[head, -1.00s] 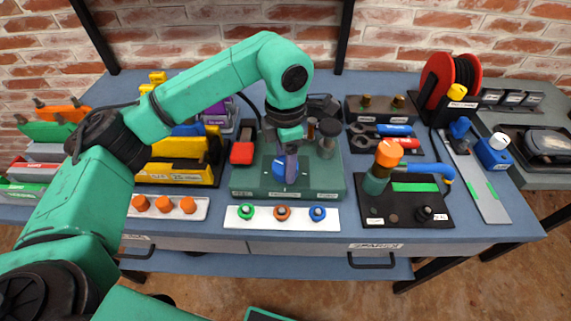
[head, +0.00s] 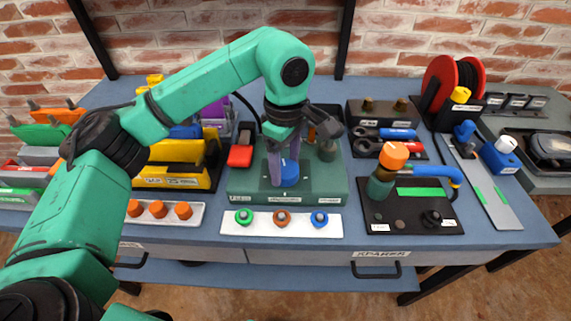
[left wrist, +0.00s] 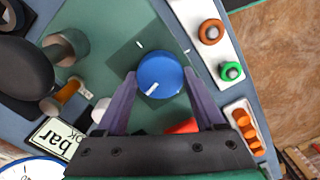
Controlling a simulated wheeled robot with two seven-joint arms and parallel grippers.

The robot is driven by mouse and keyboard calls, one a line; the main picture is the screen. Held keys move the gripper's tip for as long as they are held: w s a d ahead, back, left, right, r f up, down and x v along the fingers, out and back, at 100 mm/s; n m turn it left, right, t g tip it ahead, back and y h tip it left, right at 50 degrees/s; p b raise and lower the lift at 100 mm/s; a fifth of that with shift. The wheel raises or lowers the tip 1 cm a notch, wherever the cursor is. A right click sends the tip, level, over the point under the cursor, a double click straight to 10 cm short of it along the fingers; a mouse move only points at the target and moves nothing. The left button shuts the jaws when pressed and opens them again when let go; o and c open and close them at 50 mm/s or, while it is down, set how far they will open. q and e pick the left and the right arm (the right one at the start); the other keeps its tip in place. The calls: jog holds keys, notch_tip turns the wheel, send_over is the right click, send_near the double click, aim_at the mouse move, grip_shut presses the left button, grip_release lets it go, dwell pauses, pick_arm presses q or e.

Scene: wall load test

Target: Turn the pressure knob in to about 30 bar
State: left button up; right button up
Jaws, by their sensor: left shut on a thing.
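The blue pressure knob (head: 290,174) stands on the green panel (head: 240,184) in the middle of the bench. My left gripper (head: 283,176) points down over it, shut on it with one purple finger on each side. The left wrist view shows the knob (left wrist: 160,76) between the fingertips (left wrist: 161,80). Its white pointer line aims to the lower left of that view. A plate reading "bar" (left wrist: 58,138) and part of a round dial (left wrist: 30,170) show at the lower left there. The dial's needle reading is cut off. My right gripper is not in view.
A white strip with green, orange and blue caps (head: 262,223) lies in front of the panel. A red block (head: 240,155) stands left of it. A black base with an orange-topped post (head: 385,215) stands to the right.

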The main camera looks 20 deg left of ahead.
aim_at(285, 168)
pick_arm(q)
jog(key=shift+w+r+m, duration=0.1)
jog(key=shift+r+m, duration=0.05)
jog(key=shift+m, duration=0.45)
jog(key=o, duration=1.4)
jog(key=shift+c, duration=0.2)
notch_tip(285, 168, up, 14)
jog(key=p, duration=0.2)
jog(key=shift+r+p, duration=0.25)
jog(key=shift+p, duration=0.1)
